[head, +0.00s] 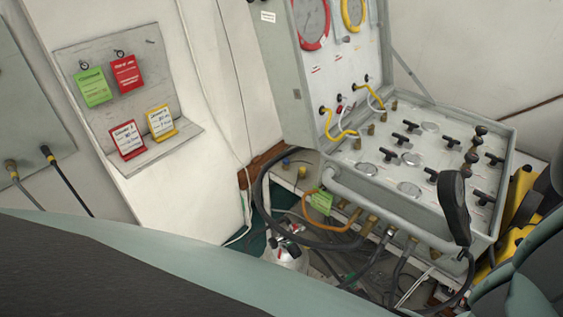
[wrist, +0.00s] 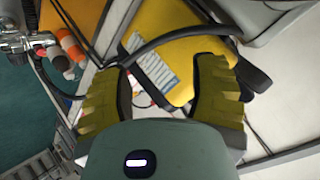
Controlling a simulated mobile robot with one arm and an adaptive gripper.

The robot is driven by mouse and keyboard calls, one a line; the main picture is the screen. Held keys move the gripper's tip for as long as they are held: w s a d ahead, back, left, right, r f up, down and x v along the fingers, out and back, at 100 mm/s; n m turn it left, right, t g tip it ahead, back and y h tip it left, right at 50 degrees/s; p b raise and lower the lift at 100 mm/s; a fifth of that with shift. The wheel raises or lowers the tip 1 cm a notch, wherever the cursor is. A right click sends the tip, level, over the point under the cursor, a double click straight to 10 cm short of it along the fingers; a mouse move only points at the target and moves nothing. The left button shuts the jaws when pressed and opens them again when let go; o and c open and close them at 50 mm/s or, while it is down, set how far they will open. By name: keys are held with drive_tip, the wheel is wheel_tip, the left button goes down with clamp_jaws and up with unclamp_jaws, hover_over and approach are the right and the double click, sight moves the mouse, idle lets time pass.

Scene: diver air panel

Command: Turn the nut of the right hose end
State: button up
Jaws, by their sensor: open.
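The air panel case (head: 345,170) stands open at the right of the head view. Brass hose fittings (head: 368,225) line its front edge, with dark hoses (head: 398,275) hanging below. The rightmost brass fitting (head: 411,243) has a dark hose under it; I cannot tell for sure which fitting is the right hose end, and its nut is too small to make out. My gripper (wrist: 163,72) shows in the wrist view with its two yellow fingers wide apart and nothing held. A black hose and a yellow object lie beyond the fingers.
A yellow object with a label (wrist: 185,65) lies beyond my gripper. A metal valve (wrist: 28,42) and orange part (wrist: 72,45) are at upper left. A grey cylinder (head: 285,255) stands below the case.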

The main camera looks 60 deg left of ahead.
drive_tip(key=w+d+r+t+h+p, duration=0.1)
drive_tip(key=d+r+h+p, duration=0.1)
drive_tip(key=d+r+h, duration=0.1)
wheel_tip(320, 180, up, 2)
drive_tip(key=shift+w+d+r+m+t+p, duration=0.3)
drive_tip(key=shift+d+m+p, duration=0.1)
drive_tip(key=shift+d, duration=0.2)
drive_tip(key=shift+f, duration=0.1)
